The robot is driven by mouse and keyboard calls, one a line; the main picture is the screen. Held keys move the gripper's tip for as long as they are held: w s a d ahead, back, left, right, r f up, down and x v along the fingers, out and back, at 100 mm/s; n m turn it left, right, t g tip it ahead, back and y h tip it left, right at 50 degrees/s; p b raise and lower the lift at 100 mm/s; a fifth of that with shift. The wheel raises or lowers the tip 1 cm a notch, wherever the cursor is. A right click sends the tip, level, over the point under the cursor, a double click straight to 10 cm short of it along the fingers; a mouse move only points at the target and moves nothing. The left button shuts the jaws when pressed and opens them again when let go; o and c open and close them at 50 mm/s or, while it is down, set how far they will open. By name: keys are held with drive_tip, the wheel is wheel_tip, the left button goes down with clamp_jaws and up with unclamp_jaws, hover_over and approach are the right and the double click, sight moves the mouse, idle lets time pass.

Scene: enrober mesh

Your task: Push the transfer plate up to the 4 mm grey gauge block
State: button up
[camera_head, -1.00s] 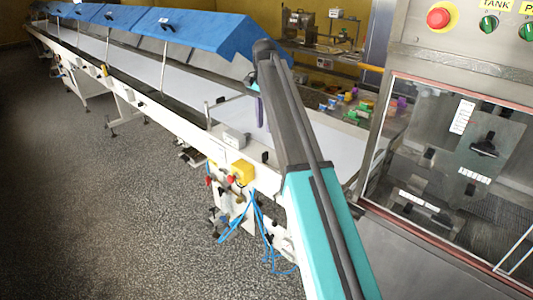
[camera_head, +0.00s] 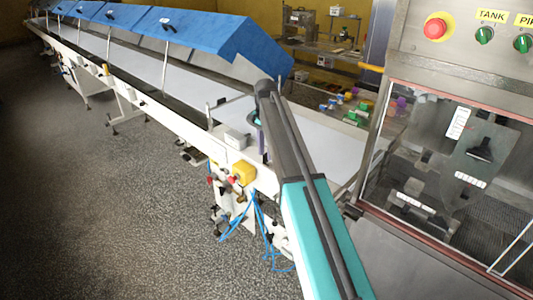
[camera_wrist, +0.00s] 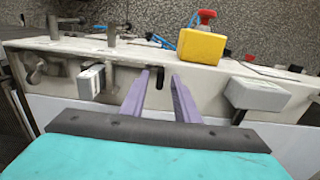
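My gripper (camera_wrist: 160,76) shows in the wrist view as two lavender fingers with a gap between their tips and nothing clearly held. The fingers point at the white side rail of the conveyor, above or beside its edge; contact cannot be told. A dark slot or knob shows between the tips. In the head view my gripper (camera_head: 262,143) is a small lavender part below my arm, near the end of the belt. I cannot single out the transfer plate or the 4 mm grey gauge block with certainty in either view.
A yellow box with a red button (camera_wrist: 203,45) and a grey box (camera_wrist: 258,95) sit on the rail (camera_wrist: 112,50). The white belt (camera_head: 325,140) runs away under blue hoods (camera_head: 200,32). A steel, windowed machine (camera_head: 455,150) stands right. Open floor (camera_head: 80,190) lies left.

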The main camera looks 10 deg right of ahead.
drive_tip(key=shift+f, duration=1.05)
clamp_jaws()
drive_tip(key=shift+s+d, duration=0.35)
unclamp_jaws()
drive_tip(key=shift+r, duration=0.1)
wheel_tip(320, 180, up, 14)
drive_tip(key=b, duration=0.3)
drive_tip(key=shift+f, duration=0.25)
